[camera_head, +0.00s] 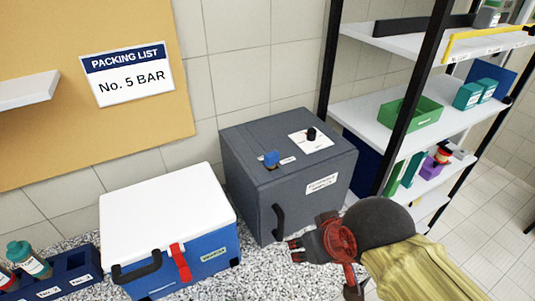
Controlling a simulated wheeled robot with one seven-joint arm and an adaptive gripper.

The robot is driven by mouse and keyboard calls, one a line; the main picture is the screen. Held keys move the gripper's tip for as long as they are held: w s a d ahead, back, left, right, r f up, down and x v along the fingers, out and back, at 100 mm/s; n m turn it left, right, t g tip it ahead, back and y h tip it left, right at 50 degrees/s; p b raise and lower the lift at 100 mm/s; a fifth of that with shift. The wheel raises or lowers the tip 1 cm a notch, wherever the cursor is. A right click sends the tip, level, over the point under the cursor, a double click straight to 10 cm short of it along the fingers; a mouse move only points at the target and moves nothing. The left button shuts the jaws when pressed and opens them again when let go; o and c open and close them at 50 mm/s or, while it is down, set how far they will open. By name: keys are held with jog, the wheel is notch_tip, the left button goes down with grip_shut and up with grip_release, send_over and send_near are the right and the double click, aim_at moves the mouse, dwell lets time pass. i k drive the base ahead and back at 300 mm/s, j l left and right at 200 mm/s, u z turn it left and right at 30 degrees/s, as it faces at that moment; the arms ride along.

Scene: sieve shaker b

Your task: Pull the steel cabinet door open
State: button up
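The grey steel cabinet (245,175) stands on the speckled counter against the tiled wall. Its front face carries a white label (321,184) and a dark vertical handle (279,221) near the left edge. The door looks closed. My gripper (294,250) is in front of the cabinet's lower front, just right of and below the handle, and apart from it in the picture. Its fingertips point left, with a gap between them, and nothing shows in it. My wrist and forearm hide the lower right of the door.
A blue cooler box (150,210) with a white lid and red strap stands left of the cabinet. A blue rack (75,272) with bottles is at far left. Shelving (411,120) with a dark post stands at right. Some speckled counter (262,268) is bare before the cabinet.

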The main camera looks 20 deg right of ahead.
aim_at(286, 206)
jog(key=k+j+z, duration=0.15)
jog(key=z, duration=0.25)
jog(key=k+z, duration=0.35)
